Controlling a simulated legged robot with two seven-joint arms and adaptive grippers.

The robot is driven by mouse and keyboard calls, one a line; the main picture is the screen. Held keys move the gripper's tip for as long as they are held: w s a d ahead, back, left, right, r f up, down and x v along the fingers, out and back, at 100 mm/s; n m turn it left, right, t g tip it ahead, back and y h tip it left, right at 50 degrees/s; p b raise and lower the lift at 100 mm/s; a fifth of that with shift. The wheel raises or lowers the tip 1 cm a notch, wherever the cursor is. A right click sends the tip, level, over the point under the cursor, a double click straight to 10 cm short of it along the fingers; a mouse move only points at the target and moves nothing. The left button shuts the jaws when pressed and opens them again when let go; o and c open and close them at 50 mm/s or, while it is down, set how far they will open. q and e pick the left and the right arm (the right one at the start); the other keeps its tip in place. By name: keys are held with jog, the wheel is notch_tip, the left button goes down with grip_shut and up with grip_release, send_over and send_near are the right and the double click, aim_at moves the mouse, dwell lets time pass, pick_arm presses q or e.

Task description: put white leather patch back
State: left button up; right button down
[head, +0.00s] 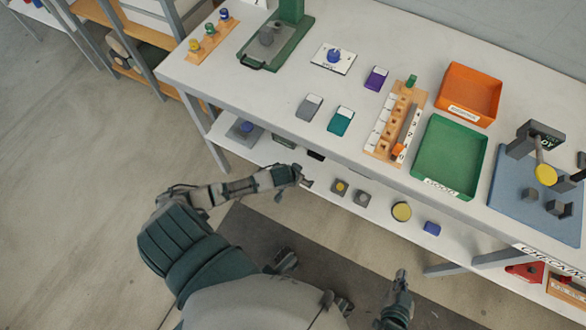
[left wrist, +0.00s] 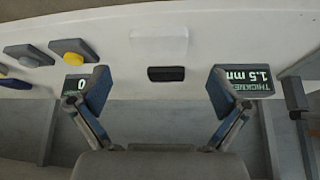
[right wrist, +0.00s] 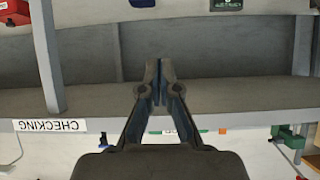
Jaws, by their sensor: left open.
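I cannot pick out the white leather patch for certain. A pale white slab (left wrist: 158,42) lies on the white surface in the left wrist view, and I cannot tell if it is the patch. My left gripper (left wrist: 158,88) is open and empty, its fingers spread below the slab. In the head view the left gripper (head: 297,177) is beside the table's lower shelf. My right gripper (head: 402,276) is low in front of the table. In the right wrist view its fingers (right wrist: 160,70) are together with nothing seen between them.
On the table are a grey patch (head: 309,107), a teal patch (head: 341,121), a purple patch (head: 376,78), a wooden rack (head: 408,100), a green tray (head: 472,130), an orange tray (head: 492,83) and a green press (head: 290,25). A dark block (left wrist: 166,74) lies near the white slab.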

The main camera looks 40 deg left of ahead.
pick_arm(q)
jog(key=s+d+r+m+t+h+p, duration=0.1)
jog(key=s+d+r+m+h, duration=0.1)
jog(key=s+d+r, duration=0.9)
jog(key=shift+s+r+m, duration=0.7)
jog(key=shift+s+r, duration=0.4)
jog(key=shift+s, duration=1.1)
pick_arm(e)
jog(key=s+d+f+g+h, duration=0.1)
jog(key=s+f+g, duration=0.2)
jog(key=s+g, duration=0.1)
jog(key=shift+s+d, duration=0.3)
jog(key=shift+s, duration=0.45)
